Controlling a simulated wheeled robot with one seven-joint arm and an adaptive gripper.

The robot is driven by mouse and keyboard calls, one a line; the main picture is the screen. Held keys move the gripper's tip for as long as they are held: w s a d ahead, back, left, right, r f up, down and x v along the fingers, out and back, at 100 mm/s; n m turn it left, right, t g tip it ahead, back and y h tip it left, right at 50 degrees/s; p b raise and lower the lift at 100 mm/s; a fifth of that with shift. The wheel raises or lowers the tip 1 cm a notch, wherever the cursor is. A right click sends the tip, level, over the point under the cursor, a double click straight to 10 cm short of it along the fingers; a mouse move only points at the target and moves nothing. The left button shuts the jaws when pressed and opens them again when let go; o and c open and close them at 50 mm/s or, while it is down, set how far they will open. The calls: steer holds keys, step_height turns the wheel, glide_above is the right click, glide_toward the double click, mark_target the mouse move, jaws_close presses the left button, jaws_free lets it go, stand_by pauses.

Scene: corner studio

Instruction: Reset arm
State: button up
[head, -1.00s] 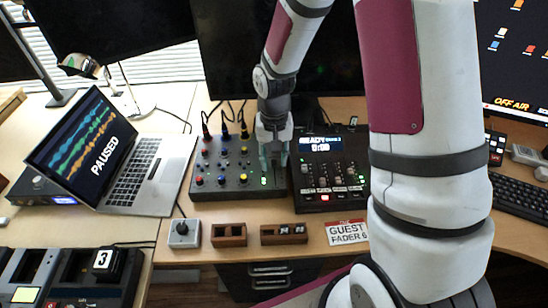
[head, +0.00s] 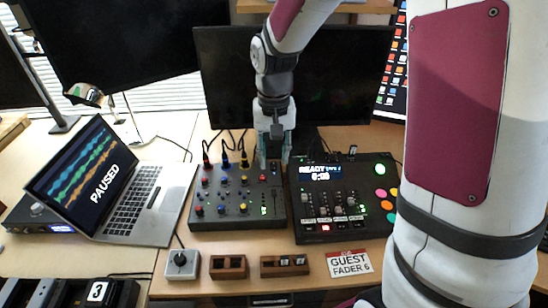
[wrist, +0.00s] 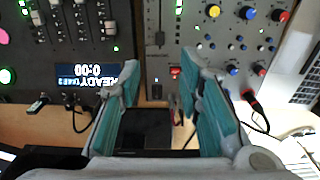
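My gripper (head: 274,158) is raised above the back right part of the small grey mixer (head: 240,222) in the head view. In the wrist view my gripper (wrist: 160,95) shows two teal-padded fingers spread apart, with nothing held between them. My arm's white and maroon links cover much of the right side of the head view.
A larger control deck (head: 345,200) with a READY screen stands right of the mixer. An open laptop (head: 95,185) reading PAUSED is at left. A knob box (head: 182,264), two small holders (head: 228,266) and a GUEST FADER 6 card (head: 349,263) line the front. Monitors (head: 290,85) stand behind.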

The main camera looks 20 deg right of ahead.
steer(key=shift+r, duration=0.1)
steer(key=s+r+n+t+p, duration=0.1)
steer(key=s+r+t+p, duration=0.1)
steer(key=s+r, duration=0.8)
steer(key=s+r+n+t+p, duration=0.2)
steer(key=s+r+p, duration=0.2)
steer(key=s+r, duration=0.7)
steer(key=s, duration=0.5)
steer(key=shift+n+p, duration=0.3)
